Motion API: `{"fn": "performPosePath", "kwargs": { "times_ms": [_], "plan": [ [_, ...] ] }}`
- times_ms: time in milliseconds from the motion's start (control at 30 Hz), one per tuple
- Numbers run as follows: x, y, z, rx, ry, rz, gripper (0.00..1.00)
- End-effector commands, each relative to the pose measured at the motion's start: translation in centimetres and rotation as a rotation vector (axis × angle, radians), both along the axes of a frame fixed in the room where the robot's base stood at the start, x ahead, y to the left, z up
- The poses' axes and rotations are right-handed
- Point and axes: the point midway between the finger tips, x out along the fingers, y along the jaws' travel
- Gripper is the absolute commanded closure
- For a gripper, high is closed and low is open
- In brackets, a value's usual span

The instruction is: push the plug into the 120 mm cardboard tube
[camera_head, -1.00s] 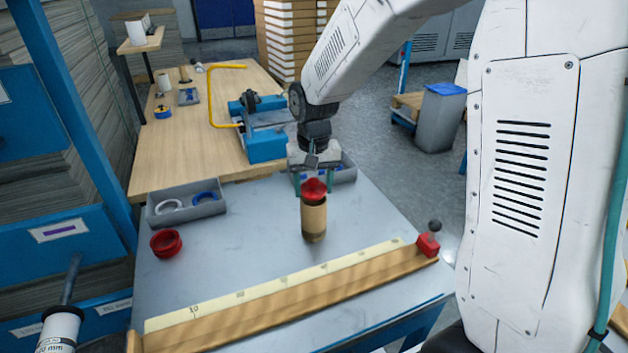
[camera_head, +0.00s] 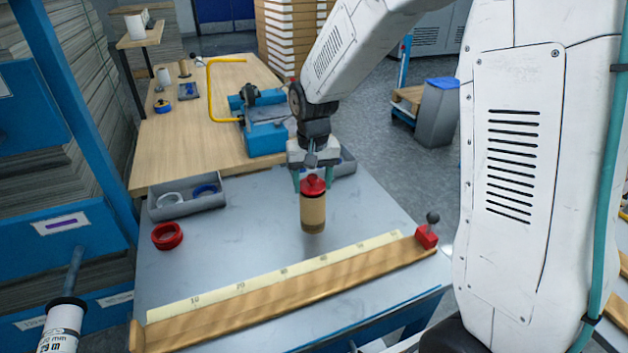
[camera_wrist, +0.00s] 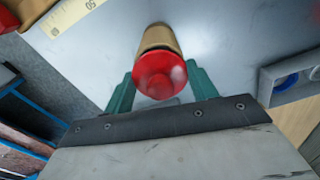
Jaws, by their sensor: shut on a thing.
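The red plug (camera_head: 313,187) sits at the upper end of the brown cardboard tube (camera_head: 313,213), in line with it. The tube stands roughly upright on the grey bench top. My gripper (camera_head: 313,178) points down from above, with its green fingers on both sides of the plug, shut on it. In the wrist view the plug's rounded red face (camera_wrist: 160,75) lies between the fingers, with the tube (camera_wrist: 158,40) beyond it and a dark line at their border. How deep the plug goes into the tube is hidden.
A wooden rail with a scale (camera_head: 285,284) and a red stop (camera_head: 426,237) runs along the bench's front. A red ring-shaped part (camera_head: 167,236) lies at left. A grey tray (camera_head: 188,205) holds white and blue rings. Bare bench lies around the tube.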

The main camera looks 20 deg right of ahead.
Motion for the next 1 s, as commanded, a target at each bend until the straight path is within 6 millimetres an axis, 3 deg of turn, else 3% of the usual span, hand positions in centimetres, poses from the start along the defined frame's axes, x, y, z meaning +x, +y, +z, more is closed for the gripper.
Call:
{"fn": "performPosePath", "kwargs": {
  "times_ms": [33, 367, 400, 467, 633, 767, 800, 1000],
  "plan": [
    [-0.8, 0.0, -1.5, 0.0, 0.027, 0.0, 0.65],
    [-0.8, 0.0, -1.5, 0.0, 0.027, 0.0, 0.65],
    [-0.8, 0.0, -1.5, 0.0, 0.027, 0.0, 0.4],
    [-0.8, 0.0, -1.5, 0.0, 0.027, 0.0, 0.25],
    [-0.8, 0.0, -1.3, -0.001, 0.026, 0.0, 0.24],
    [-0.7, 0.0, 0.1, 0.0, 0.021, 0.0, 0.23],
    [-0.8, 0.0, 0.8, 0.0, 0.018, 0.0, 0.18],
    [-0.7, 0.0, 4.9, 0.001, 0.004, 0.0, 0.18]
  ]
}}
